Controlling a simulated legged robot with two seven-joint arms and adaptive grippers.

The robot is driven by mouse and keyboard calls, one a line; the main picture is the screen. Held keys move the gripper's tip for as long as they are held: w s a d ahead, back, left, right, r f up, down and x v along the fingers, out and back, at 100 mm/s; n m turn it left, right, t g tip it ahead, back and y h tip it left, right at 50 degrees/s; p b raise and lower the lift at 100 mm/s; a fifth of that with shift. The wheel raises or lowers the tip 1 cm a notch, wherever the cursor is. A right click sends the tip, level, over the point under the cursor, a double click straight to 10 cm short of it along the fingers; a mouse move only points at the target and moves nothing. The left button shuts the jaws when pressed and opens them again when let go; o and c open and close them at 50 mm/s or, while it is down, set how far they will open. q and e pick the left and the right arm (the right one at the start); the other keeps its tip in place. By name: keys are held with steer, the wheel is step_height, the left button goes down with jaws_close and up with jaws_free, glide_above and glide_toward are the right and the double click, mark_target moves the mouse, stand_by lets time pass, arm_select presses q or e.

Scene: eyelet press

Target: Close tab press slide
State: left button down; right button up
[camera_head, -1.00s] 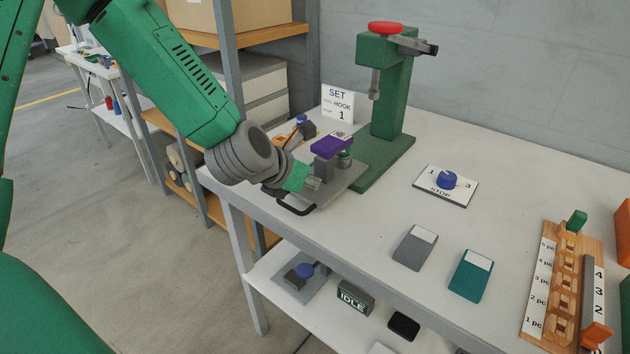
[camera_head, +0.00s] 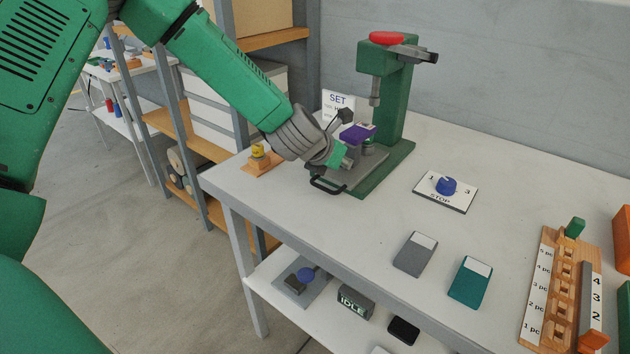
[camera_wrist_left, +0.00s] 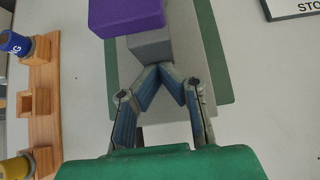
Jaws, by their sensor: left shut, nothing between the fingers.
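The tab press (camera_head: 392,105) is a green column with a red top, standing on a green base (camera_head: 390,172) at the back of the table. Its slide is a grey plate (camera_head: 343,183) with a black handle (camera_head: 325,187) at the front, lying over the base. A purple block (camera_head: 358,132) rides on the slide. In the left wrist view the purple block (camera_wrist_left: 125,15) sits above a grey block (camera_wrist_left: 150,45). My left gripper (camera_head: 349,161) is shut and empty, its tips at the grey block (camera_wrist_left: 163,67); contact is not certain. My right gripper is out of view.
A wooden rack (camera_head: 550,285) is at far right. A small wooden stand (camera_head: 262,166) is left of my left gripper.

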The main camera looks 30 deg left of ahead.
arm_select(q)
steer(key=shift+w+r, duration=0.1)
steer(key=shift+w, duration=0.9)
steer(key=shift+w+r, duration=0.1)
steer(key=shift+r, duration=0.05)
steer(key=v, duration=1.1)
steer(key=shift+s, duration=0.55)
steer(key=shift+a, duration=0.1)
